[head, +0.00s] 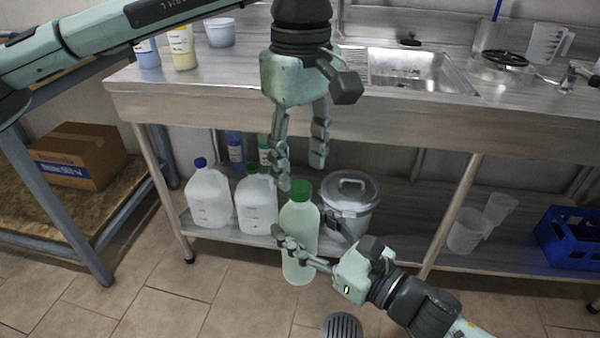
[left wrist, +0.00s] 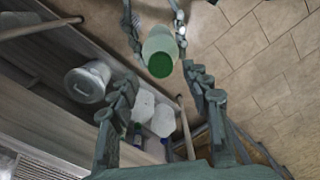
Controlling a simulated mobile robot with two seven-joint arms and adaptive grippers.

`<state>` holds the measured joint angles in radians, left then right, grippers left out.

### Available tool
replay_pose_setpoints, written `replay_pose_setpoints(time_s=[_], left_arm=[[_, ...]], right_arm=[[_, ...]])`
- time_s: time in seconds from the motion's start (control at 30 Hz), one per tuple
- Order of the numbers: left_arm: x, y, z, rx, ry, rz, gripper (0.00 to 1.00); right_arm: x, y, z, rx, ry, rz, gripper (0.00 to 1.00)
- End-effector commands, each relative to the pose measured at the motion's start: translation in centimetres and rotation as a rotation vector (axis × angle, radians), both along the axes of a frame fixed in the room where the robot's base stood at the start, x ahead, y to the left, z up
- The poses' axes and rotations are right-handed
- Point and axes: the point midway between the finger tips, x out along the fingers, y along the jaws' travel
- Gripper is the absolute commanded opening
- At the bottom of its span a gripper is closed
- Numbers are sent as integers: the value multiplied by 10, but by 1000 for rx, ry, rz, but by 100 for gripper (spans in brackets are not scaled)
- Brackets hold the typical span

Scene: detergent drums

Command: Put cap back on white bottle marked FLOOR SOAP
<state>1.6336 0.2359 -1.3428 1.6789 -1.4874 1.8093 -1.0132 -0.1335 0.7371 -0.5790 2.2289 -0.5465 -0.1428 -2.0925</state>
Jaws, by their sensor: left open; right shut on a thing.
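A pale, whitish-green bottle (head: 300,222) stands upright in front of the sink bench, held by my right gripper (head: 304,226) around its body. A green cap (head: 301,189) is at the top of the bottle; I cannot tell how firmly it sits. No wording on this bottle is readable. My left gripper (head: 301,175) is open and points down just above the cap, fingers apart on either side. In the left wrist view the cap (left wrist: 160,65) and bottle (left wrist: 158,42) lie between and beyond the open fingers.
On the bench's lower shelf stand a blue-capped jug (head: 209,197), another white jug (head: 256,207) and a lidded metal bin (head: 350,203), close behind the bottle. A blue crate (head: 572,238) is far right. A cardboard box (head: 80,155) sits on a rack at left.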

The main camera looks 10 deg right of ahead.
Motion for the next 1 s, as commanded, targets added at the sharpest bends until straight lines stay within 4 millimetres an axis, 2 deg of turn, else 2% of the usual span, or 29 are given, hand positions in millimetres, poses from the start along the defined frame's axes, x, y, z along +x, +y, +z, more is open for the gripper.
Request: replay_pose_setpoints(time_s=[0.1, 0.4, 0.53, 0.67, 1.0], left_arm=[[0, 0, 11, 0, -1, 0, 48], [0, 0, 12, 0, 0, 6, 46], [0, 0, 15, 0, -1, 96, 46], [0, 0, 21, 0, -5, 325, 46], [0, 1, 40, -4, -7, 1103, 46]], right_arm=[[0, 0, 2, 2, -4, 1, 0], [0, 0, 2, 2, -4, 1, 0], [0, 0, 2, 2, -4, 1, 0], [0, 0, 2, 2, -4, 1, 0], [0, 0, 2, 2, -4, 1, 0]])
